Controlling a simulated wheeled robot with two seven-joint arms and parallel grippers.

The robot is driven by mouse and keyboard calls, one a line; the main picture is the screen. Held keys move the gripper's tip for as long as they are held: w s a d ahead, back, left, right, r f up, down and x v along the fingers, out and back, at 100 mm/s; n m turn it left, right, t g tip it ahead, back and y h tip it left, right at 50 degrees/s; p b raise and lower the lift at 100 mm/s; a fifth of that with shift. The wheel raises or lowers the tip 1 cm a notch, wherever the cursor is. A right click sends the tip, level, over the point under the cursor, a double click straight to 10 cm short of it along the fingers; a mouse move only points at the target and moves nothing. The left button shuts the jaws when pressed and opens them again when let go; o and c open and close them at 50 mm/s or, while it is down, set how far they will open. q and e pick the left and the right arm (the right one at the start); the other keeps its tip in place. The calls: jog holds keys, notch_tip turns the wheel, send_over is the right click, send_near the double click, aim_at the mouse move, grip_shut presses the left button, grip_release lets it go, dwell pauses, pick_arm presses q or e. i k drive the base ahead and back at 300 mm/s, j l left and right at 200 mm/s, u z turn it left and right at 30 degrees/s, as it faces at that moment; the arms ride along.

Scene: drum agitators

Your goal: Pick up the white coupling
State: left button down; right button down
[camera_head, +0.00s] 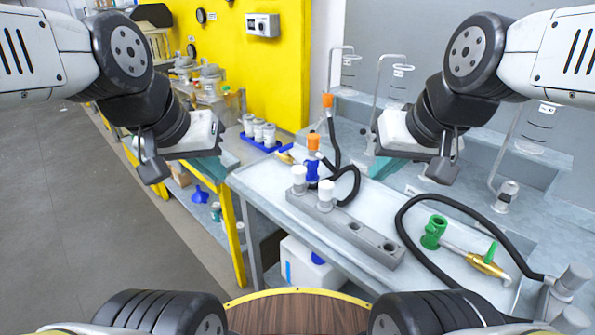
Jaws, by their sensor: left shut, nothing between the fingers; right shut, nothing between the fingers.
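Two white cylindrical pieces stand upright in a long grey block on the bench, the left white piece (299,179) and the right white piece (326,194). I cannot tell which of them is the white coupling. The grey block (372,240) also has two empty round holes toward its right end. My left gripper (211,168) is shut and empty, in the air left of the block. My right gripper (381,167) is shut and empty, in the air to the right of and beyond the white pieces. Neither touches anything.
A blue fitting (312,170) with an orange cap and a black hose stands behind the block. A green coupling (433,232) with a brass fitting (487,264) and black hose lies right. A blue tray (262,145) holds white containers. The bench (250,184) has clear surface at left.

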aim_at(299, 171)
jog(key=i+j+z, duration=0.15)
jog(key=z, duration=0.25)
jog(key=i+j+z, duration=0.1)
jog(key=j+z, duration=0.25)
jog(key=i+j+z, duration=0.1)
jog(key=j+z, duration=0.15)
jog(key=z, duration=0.15)
jog(key=j+z, duration=0.35)
